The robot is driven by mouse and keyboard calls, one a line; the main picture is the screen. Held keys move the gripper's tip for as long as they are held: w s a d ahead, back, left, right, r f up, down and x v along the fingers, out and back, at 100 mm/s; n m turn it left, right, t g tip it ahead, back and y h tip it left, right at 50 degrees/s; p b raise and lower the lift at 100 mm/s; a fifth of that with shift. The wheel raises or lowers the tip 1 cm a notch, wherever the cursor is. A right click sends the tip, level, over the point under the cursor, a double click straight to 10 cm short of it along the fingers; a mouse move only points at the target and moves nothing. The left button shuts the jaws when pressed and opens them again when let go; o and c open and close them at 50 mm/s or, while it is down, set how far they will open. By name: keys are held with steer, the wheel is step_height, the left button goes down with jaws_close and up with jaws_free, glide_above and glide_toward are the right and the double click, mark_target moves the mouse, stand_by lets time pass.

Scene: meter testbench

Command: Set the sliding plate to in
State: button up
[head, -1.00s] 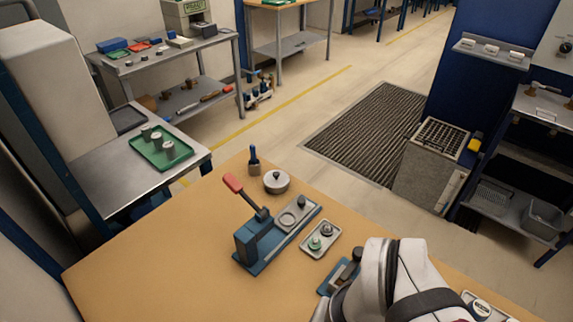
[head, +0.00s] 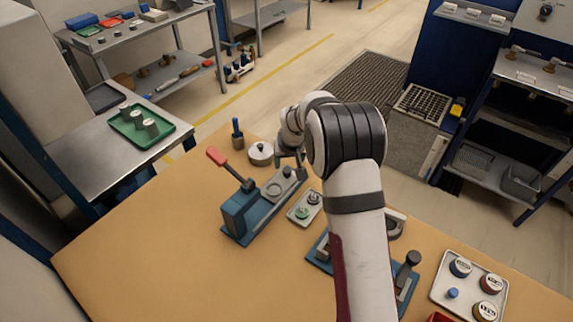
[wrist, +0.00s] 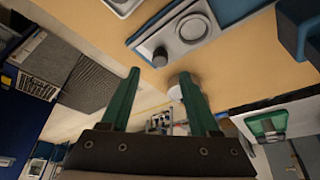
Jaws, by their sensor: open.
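The sliding plate (head: 271,191) is a grey slide with a round ring and a dark knob (head: 287,171) near its outer end. It sits on a blue base beside a press (head: 239,212) with a red-handled lever, and extends out from the press. My gripper (head: 291,161) is open at the knob end of the plate. In the wrist view the plate (wrist: 178,40) and the knob (wrist: 160,57) lie just beyond the open fingertips of my gripper (wrist: 162,80). The knob lines up between the fingers; I cannot tell whether they touch it.
A round grey weight (head: 261,153) and a blue-handled tool (head: 237,134) stand behind. Another blue fixture is partly behind my arm. A tray of round meters (head: 447,297) is at right.

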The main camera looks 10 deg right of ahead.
mark_target(287, 171)
steer(key=x, duration=0.5)
steer(key=shift+w+f, duration=0.1)
steer(key=shift+f, duration=0.25)
jaws_close()
stand_by(1.0)
